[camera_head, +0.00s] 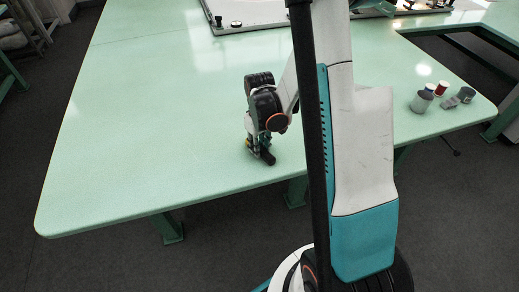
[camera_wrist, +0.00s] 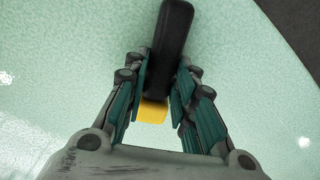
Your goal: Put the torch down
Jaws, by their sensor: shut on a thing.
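The torch (camera_wrist: 172,40) is a black bar with a yellow end, and it lies between the fingers of my gripper (camera_wrist: 163,78) in the wrist view. My gripper is shut on it, with a finger on each side. The black part sticks out past the fingertips, and the yellow end (camera_wrist: 153,111) is nearer the palm. In the head view my gripper (camera_head: 257,148) points down at the green table (camera_head: 150,130), near its front edge. The dark torch end (camera_head: 267,158) shows low at the fingertips. I cannot tell whether it touches the tabletop.
Several small containers, among them a grey jar (camera_head: 421,101) and a red-and-white spool (camera_head: 441,88), stand at the table's right corner. A pale framed board (camera_head: 250,12) lies at the back. The table's left and middle are clear.

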